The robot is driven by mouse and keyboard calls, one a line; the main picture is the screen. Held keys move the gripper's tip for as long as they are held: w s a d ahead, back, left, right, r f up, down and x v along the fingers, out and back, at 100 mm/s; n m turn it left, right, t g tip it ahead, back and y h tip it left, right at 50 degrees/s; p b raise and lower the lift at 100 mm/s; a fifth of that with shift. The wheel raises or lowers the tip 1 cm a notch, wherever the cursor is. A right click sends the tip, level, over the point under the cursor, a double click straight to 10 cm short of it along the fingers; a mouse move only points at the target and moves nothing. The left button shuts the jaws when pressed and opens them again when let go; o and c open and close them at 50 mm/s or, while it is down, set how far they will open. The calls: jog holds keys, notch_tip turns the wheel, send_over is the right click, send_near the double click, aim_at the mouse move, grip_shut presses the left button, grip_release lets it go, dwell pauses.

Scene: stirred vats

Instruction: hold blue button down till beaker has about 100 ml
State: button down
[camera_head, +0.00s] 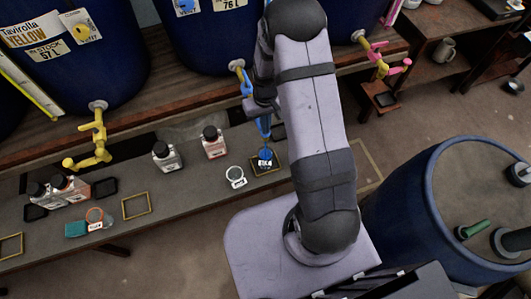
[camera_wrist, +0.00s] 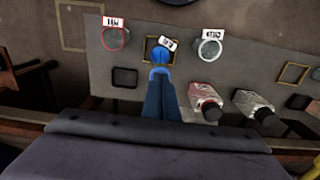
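A blue button-like piece on a white plate (camera_head: 186,6) shows at the top edge of the head view, on the middle dark blue vat (camera_head: 205,52). A small beaker (camera_head: 265,160) with a white tag stands on the bench in a yellow square outline. It also shows in the wrist view (camera_wrist: 160,54), where its inside looks solid blue. My gripper (camera_head: 264,136) points down with its blue fingers close together, tips at the near side of this beaker. Whether they pinch it is unclear. The blue-handled tap (camera_head: 246,85) is left of my gripper, partly hidden by my arm.
A red-rimmed beaker (camera_wrist: 115,39) and a white-rimmed beaker (camera_wrist: 208,47) flank the tagged one. Several capped bottles (camera_head: 167,155) stand along the bench. A yellow tap (camera_head: 96,140) hangs at left, a pink-handled tap (camera_head: 380,58) at right. A large blue drum (camera_head: 415,215) fills the right.

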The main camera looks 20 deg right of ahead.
notch_tip(320, 180, up, 8)
jog(key=p, duration=0.6)
jog(key=shift+p, duration=0.3)
dwell(0.7)
jog(key=shift+r, duration=0.35)
jog(key=shift+f, duration=0.1)
jog(key=shift+f+b, duration=2.5)
jog(key=shift+f, duration=0.7)
